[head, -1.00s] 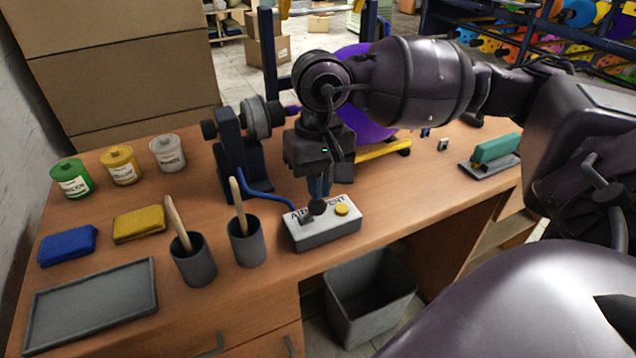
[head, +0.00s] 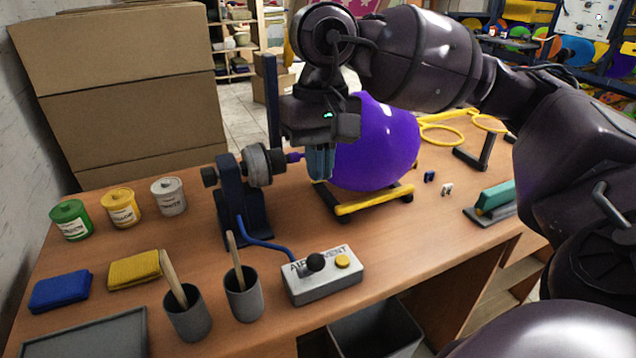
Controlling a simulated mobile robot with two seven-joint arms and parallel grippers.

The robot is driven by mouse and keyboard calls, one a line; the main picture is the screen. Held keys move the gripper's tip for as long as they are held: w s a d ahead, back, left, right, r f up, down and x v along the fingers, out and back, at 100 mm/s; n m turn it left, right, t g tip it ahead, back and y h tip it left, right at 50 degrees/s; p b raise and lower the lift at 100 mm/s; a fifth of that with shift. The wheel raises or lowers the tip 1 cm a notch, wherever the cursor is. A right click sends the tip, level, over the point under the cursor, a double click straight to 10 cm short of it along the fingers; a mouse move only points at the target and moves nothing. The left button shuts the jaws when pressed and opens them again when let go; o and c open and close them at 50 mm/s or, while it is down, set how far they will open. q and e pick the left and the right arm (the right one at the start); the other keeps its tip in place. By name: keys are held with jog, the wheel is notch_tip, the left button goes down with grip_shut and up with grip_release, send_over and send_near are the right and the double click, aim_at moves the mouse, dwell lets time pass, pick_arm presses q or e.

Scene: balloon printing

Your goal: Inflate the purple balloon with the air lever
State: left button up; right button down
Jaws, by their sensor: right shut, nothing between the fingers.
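The purple balloon (head: 385,145) is large and round, and sits above a yellow-railed cradle (head: 375,200). Its neck (head: 293,157) points left to the nozzle of the dark pump stand (head: 232,205). The air control box (head: 325,282) is light grey, with a black-knobbed air lever (head: 315,263) and a yellow vent button (head: 342,262). A blue hose joins box and stand. My right gripper (head: 319,178) is shut and empty, pointing down in front of the balloon's left side, above and behind the lever, apart from it. My left gripper is not in view.
Green (head: 71,221), yellow (head: 121,208) and white (head: 168,197) paint cans stand at the left. Two grey cups (head: 243,296) with wooden handles stand left of the box. A teal-topped tool (head: 493,200) lies at the right. A grey bin (head: 375,335) is below the table edge.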

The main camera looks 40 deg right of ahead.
jog(key=shift+r, duration=0.4)
